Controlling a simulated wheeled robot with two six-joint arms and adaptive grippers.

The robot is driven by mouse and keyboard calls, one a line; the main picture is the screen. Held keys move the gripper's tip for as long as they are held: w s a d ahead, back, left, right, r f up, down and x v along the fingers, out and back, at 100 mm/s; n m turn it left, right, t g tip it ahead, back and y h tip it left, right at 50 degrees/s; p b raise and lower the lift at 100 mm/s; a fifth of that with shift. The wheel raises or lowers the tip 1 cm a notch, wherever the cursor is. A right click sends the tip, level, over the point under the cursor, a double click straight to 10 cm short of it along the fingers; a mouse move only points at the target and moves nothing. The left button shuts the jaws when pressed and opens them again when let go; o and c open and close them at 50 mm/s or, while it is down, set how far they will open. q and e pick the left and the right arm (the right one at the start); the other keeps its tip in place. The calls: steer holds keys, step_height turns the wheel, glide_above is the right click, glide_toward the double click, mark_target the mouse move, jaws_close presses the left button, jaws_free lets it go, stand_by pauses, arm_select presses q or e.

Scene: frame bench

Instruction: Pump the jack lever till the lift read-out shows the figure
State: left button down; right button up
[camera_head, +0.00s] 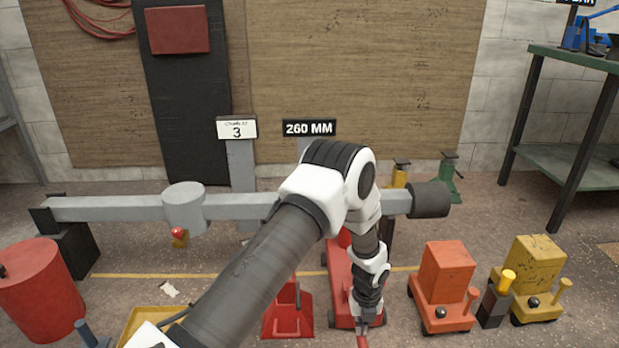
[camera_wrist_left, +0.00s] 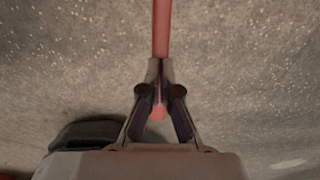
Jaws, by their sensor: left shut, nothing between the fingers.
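A red jack (camera_head: 340,285) stands on the floor under the grey beam (camera_head: 110,208), partly hidden behind my left arm. Its red lever (camera_head: 362,342) shows at the bottom edge of the head view, and the red bar (camera_wrist_left: 161,30) runs down to my fingers in the wrist view. My left gripper (camera_head: 365,325) is shut and empty at the lever. In the wrist view its fingertips (camera_wrist_left: 159,75) overlap the bar, whose rounded red end (camera_wrist_left: 158,112) shows between the finger bases. A black sign (camera_head: 309,128) reads 260 MM. A white card (camera_head: 237,128) shows a 3.
An orange jack (camera_head: 444,275) and a yellow jack (camera_head: 538,270) stand to the right. A red stand (camera_head: 288,318) is left of the red jack. A red drum (camera_head: 42,290) is at far left. A green bench (camera_head: 570,60) stands at back right.

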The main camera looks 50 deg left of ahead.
arm_select(q)
step_height(320, 180, up, 9)
steer(key=p, duration=0.7)
stand_by(0.6)
